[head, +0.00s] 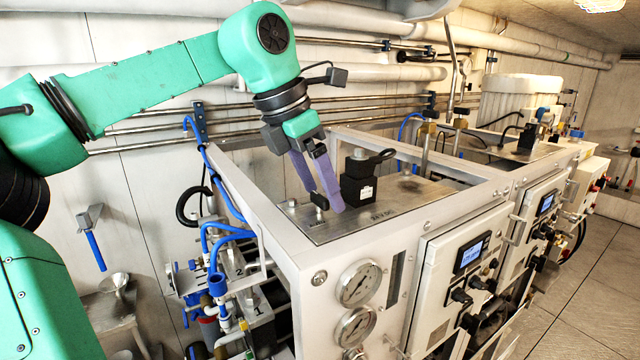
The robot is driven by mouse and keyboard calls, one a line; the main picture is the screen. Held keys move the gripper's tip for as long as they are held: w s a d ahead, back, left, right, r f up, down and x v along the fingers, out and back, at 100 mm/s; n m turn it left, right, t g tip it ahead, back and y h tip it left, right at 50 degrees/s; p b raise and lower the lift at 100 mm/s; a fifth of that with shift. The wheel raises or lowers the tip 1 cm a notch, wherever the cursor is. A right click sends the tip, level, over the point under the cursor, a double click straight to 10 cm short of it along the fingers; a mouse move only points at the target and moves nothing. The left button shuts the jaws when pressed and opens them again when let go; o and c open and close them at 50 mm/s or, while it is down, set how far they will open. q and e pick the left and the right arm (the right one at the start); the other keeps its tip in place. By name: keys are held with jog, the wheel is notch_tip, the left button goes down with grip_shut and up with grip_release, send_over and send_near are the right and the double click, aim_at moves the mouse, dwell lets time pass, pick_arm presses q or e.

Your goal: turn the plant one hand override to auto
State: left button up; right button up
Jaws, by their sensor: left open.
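A small black knob (320,202), which looks like the hand override, stands on the metal top plate (345,228) of the nearer watermaker unit. Faint lettering is on the plate beside it, too small to read surely. My left gripper (327,203) comes down from above with its purple fingers apart, their tips close around the knob. I cannot tell whether they touch it, and the knob's pointing direction is unclear. A black valve coil (359,181) with a cable plug stands just right of the fingers. My right gripper is not in view.
The white cabinet frame (270,222) surrounds the plate. Two round gauges (358,284) and a control panel with a display (470,254) are on its front. A second, similar unit (540,205) stands farther right. Blue hoses (228,232) run on the left side. The floor at right is clear.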

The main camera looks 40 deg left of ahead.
pick_arm(q)
jog(key=shift+s+a, duration=0.1)
jog(key=shift+s, duration=0.6)
jog(key=shift+c, duration=0.3)
jog(key=c, duration=0.5)
jog(key=shift+w, duration=0.1)
grip_shut()
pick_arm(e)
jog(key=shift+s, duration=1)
